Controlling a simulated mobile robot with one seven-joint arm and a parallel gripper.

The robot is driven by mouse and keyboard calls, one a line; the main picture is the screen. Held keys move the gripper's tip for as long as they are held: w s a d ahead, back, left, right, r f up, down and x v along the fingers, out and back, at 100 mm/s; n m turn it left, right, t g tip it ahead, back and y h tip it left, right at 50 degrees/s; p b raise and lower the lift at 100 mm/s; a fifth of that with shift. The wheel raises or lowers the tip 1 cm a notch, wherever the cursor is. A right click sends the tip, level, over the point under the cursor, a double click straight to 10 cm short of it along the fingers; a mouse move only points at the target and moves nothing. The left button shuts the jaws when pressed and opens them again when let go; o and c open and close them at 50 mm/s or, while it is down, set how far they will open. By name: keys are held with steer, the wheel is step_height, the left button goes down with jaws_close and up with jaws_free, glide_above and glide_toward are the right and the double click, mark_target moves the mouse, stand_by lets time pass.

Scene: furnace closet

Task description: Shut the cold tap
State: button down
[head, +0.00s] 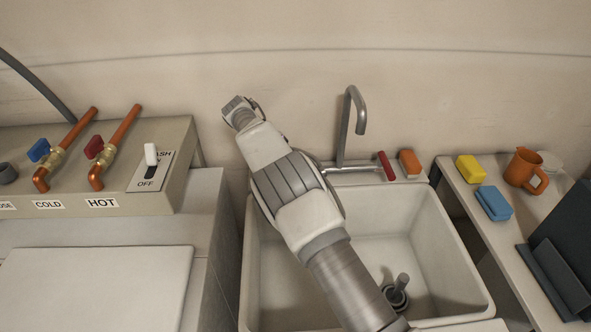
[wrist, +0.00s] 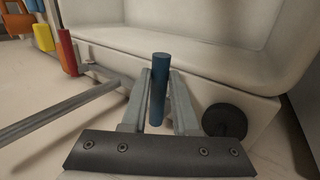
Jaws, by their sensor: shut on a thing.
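The sink's tap shows in the head view as a tall grey spout (head: 343,130) on a grey bar behind the basin. Its red handle (head: 386,166) is at the bar's right end; the red handle also shows in the wrist view (wrist: 67,52). The blue cold handle (wrist: 159,90) stands upright between my two fingers in the wrist view. My gripper (wrist: 158,80) is shut on it, one finger at each side. In the head view my arm hides the gripper and the blue handle.
The white sink (head: 262,290) lies below my arm. On the right counter are a yellow sponge (head: 470,168), a blue sponge (head: 494,203) and an orange mug (head: 523,168). At left, a box carries a blue valve (head: 39,150) marked COLD and a red valve (head: 94,147) marked HOT.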

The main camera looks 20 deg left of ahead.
steer(key=c, duration=0.7)
jaws_free()
steer(key=shift+r, duration=0.1)
steer(key=shift+r, duration=0.3)
steer(key=d+r, duration=0.3)
steer(key=d, duration=0.1)
steer(key=d+r, duration=0.3)
steer(key=d+r+b, duration=0.1)
steer(key=d+r, duration=0.3)
steer(key=shift+w+d, duration=0.2)
steer(key=shift+d, duration=0.15)
steer(key=shift+s, duration=0.1)
